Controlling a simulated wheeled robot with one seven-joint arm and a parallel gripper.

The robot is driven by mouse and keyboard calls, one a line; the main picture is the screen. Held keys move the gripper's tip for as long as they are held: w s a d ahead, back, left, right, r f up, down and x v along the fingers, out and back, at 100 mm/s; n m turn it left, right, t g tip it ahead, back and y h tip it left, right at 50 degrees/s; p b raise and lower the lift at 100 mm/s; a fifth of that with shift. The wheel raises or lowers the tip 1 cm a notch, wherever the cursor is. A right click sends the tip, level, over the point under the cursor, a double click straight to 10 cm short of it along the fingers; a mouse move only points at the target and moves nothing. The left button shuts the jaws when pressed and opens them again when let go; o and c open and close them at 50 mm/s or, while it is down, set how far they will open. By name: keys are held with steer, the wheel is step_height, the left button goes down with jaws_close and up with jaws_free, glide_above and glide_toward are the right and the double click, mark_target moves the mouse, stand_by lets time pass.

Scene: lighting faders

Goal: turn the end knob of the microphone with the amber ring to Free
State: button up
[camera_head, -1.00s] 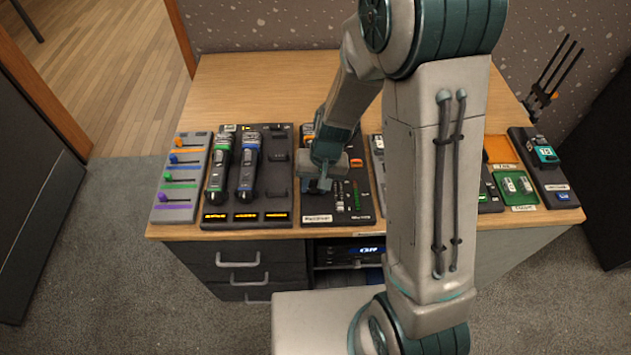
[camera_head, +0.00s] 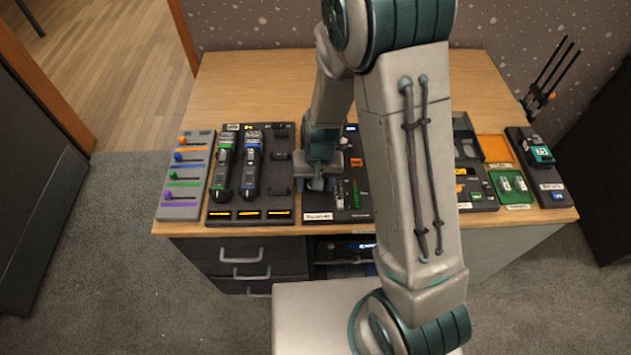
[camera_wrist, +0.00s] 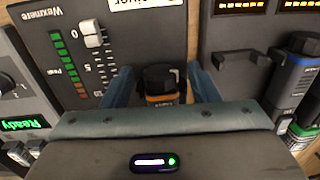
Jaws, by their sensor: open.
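The microphone with the amber ring shows in the wrist view as a black knob end (camera_wrist: 160,77) with an amber band (camera_wrist: 162,99) just below it. The rest of its body is hidden under my gripper's housing. My gripper (camera_wrist: 162,84) is open, with one finger on each side of the knob end; I cannot tell whether either finger touches it. In the head view my gripper (camera_head: 319,184) is low over the dark receiver panel, and my arm hides this microphone. The knob's markings, including Free, are not readable.
Left of my gripper, a dark dock holds a green-ringed microphone (camera_head: 223,166) and a blue-ringed microphone (camera_head: 250,168). A grey fader panel (camera_head: 185,177) stands farther left. The receiver panel (camera_wrist: 135,45) has a white fader (camera_wrist: 92,35) and a level meter. The back of the desk is clear.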

step_height(320, 180, up, 14)
steer(key=d, duration=0.1)
stand_by(0.5)
steer(key=shift+f, duration=0.15)
stand_by(0.3)
steer(key=s+d+r+t, duration=0.3)
steer(key=s+d+r, duration=0.7)
steer(key=s, duration=0.3)
steer(key=shift+d+r+h, duration=0.35)
steer(key=shift+h, duration=0.05)
stand_by(0.3)
